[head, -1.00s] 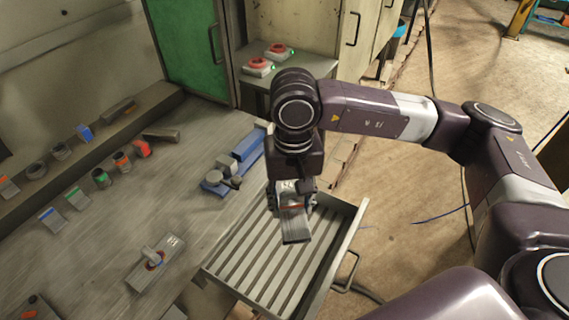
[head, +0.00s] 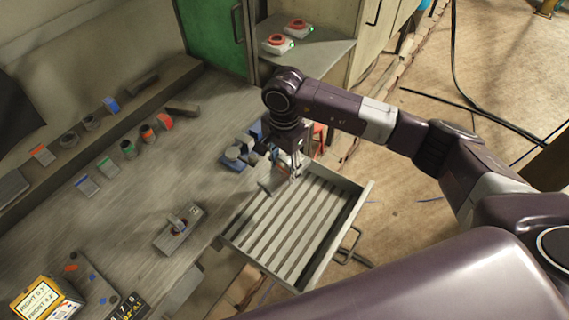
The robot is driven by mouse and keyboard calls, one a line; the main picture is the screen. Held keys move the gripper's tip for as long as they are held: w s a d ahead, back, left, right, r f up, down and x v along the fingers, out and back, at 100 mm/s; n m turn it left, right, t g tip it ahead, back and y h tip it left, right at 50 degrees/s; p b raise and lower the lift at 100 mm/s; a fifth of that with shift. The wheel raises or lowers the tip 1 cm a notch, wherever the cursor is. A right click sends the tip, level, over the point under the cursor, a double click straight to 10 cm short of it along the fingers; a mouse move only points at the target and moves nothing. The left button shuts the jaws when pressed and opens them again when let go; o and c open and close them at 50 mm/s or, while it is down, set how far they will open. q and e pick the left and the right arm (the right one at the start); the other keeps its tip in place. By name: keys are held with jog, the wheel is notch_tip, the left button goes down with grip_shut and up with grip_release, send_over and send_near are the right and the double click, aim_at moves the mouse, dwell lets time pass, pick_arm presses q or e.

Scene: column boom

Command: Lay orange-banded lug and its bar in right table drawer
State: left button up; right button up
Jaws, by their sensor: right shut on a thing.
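My right gripper (head: 292,168) is above the back left corner of the open, slatted right table drawer (head: 312,240). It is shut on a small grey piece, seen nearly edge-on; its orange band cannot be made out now. A short dark bar end (head: 265,187) sticks out to the lower left of the gripper, by the drawer's left edge. I cannot tell whether the held piece touches the drawer. The visible slats of the drawer look bare. My left gripper is not in view.
A blue vise (head: 236,158) stands on the table just left of my right gripper. A grey block with an upright pin (head: 180,228) lies further left. Several banded pieces line the table's back ledge. A yellow box (head: 45,300) stands at bottom left.

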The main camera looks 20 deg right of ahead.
jog(key=shift+f+b, duration=4.9)
jog(key=shift+f, duration=4.45)
jog(key=shift+f+b, duration=1.8)
jog(key=shift+b, duration=0.1)
